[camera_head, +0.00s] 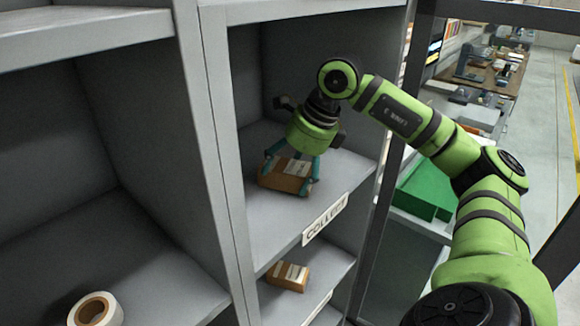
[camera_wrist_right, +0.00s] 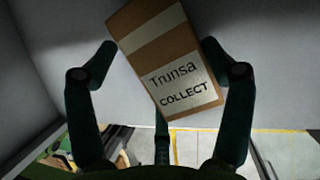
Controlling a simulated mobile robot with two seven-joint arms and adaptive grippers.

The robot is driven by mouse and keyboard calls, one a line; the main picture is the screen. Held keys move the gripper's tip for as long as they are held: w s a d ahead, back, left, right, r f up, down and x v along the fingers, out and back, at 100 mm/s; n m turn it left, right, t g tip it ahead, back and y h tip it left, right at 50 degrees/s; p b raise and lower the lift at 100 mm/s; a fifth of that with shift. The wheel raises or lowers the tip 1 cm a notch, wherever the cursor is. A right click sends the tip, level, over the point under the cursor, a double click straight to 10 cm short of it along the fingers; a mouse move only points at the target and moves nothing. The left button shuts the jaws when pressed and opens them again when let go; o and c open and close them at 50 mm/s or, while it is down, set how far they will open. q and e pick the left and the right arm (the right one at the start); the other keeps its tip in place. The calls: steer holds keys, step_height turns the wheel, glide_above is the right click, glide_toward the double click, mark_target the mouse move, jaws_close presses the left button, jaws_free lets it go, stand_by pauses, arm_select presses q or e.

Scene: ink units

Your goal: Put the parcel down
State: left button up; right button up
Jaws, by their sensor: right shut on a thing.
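The parcel is a brown cardboard box (camera_head: 284,181) with pale labels. In the head view it is inside the right-hand shelf compartment, low over the shelf board (camera_head: 262,217); I cannot tell whether it touches the board. My right gripper (camera_head: 289,178) reaches down into the compartment with its teal fingers shut on the parcel's sides. In the right wrist view the parcel (camera_wrist_right: 165,55) sits tilted between the fingers (camera_wrist_right: 158,48), its label reading "Trunsa COLLECT". My left gripper is not in view.
A sign (camera_head: 325,219) reading "COLLECT", partly cut off, marks the shelf's front edge. A smaller brown box (camera_head: 287,276) lies on the shelf below. A grey upright (camera_head: 208,130) divides this from the left compartment, where a tape roll (camera_head: 95,309) lies. A green bin (camera_head: 425,192) stands at right.

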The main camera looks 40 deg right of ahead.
mark_target(288, 170)
steer(key=shift+w, duration=0.1)
steer(key=o, duration=1.2)
steer(key=shift+f, duration=0.1)
steer(key=v, duration=0.5)
steer(key=shift+r, duration=0.35)
steer(key=s+b, duration=0.1)
steer(key=s+d+f+b, duration=0.1)
steer(key=b, duration=0.1)
steer(key=shift+f, duration=0.15)
steer(key=s+d+b, duration=0.1)
steer(key=s+b, duration=0.1)
steer(key=s, duration=0.1)
steer(key=s+d+b, duration=0.2)
steer(key=s, duration=0.1)
steer(key=s+d+r+b, duration=0.1)
steer(key=s+b, duration=0.1)
steer(key=shift+s+d+b, duration=0.25)
steer(key=shift+s+b, duration=0.1)
steer(key=shift+s, duration=0.05)
